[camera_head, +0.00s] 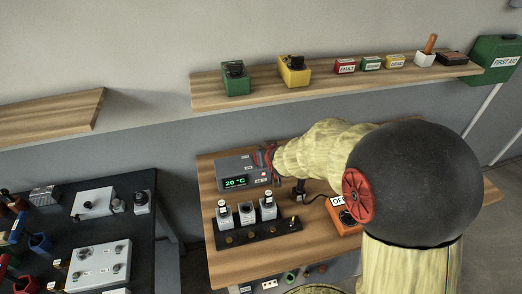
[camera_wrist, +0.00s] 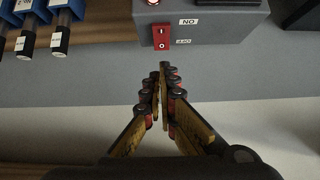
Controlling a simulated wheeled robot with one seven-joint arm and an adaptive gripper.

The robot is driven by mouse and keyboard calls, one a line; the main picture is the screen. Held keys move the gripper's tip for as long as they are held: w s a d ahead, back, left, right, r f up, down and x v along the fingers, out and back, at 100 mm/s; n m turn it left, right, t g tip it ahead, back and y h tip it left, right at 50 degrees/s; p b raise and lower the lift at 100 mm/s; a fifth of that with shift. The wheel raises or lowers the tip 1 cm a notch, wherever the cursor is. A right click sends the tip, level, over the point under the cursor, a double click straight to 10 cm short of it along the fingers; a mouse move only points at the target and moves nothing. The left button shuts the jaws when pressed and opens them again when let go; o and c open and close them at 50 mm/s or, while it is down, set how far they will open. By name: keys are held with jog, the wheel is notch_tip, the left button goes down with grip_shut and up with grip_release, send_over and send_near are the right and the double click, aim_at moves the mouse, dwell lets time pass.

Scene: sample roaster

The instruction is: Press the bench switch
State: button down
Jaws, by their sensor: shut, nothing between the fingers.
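The switch (camera_wrist: 159,36) is a red rocker on a grey box, seen in the wrist view beside upside-down ON and OFF labels. A red lamp sits near it at the picture's top edge. The box appears to be the grey controller (camera_head: 234,175) with a green "20 °C" display on the wooden bench in the head view. There my gripper (camera_head: 268,160) is at the controller's right end and partly hides it; the switch is hard to make out. In the wrist view my gripper (camera_wrist: 162,72) is shut and empty, its tips just below the switch in the picture, seemingly apart from it.
A black rack (camera_head: 257,234) with several white-topped containers stands in front of the controller. An orange box (camera_head: 345,222) is partly behind my arm. Blue holders (camera_wrist: 66,8) stand beside the grey box. A shelf (camera_head: 335,80) runs along the wall above; a dark table is at left.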

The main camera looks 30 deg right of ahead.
jog(key=shift+v, duration=2.2)
jog(key=shift+s+f, duration=0.15)
